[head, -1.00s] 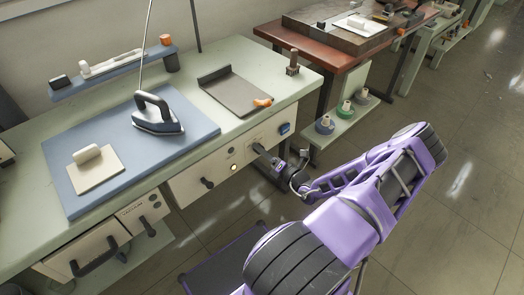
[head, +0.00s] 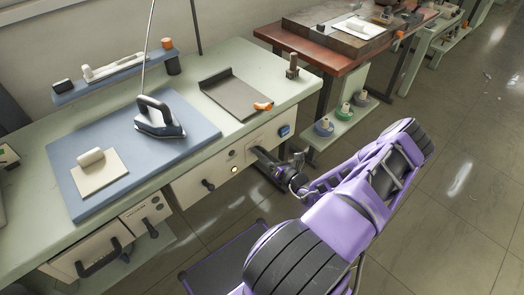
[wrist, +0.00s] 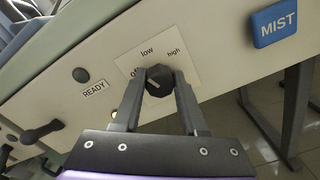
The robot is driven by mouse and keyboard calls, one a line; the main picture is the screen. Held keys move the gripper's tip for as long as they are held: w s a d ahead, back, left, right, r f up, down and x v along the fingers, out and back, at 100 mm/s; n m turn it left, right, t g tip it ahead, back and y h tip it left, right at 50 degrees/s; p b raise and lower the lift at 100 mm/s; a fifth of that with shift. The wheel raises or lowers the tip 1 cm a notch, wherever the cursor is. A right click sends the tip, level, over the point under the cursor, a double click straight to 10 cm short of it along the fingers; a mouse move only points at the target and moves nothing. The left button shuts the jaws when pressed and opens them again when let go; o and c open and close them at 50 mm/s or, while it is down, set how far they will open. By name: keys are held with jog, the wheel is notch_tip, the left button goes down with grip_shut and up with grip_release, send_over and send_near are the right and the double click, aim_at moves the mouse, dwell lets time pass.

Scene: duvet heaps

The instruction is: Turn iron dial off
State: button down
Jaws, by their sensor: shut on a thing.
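The iron dial is a black round knob (wrist: 157,82) on a pale plate marked "low" and "high" on the bench's front panel. A third label at its left is partly covered by a finger. A short white mark on the knob sits left of its centre. My gripper (wrist: 159,76) is shut on the knob, one finger on each side. In the head view my gripper (head: 256,151) is at the panel and hides the dial. The iron (head: 160,119) stands on the blue mat (head: 190,140).
A blue MIST button (wrist: 280,22) is right of the dial; it also shows in the head view (head: 284,131). A READY label (wrist: 94,88) and black handles (wrist: 43,131) are to the left. A red-brown table (head: 330,55) stands behind, with open floor at right.

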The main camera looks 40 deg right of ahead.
jog(key=shift+a+n+p, duration=0.1)
jog(key=shift+n+p, duration=0.85)
jog(key=shift+n, duration=2.75)
jog(key=shift+c, duration=2.2)
grip_release()
jog(key=s+d, duration=0.1)
jog(key=s, duration=1.6)
jog(key=shift+s+d, duration=0.2)
jog(key=shift+s, duration=0.05)
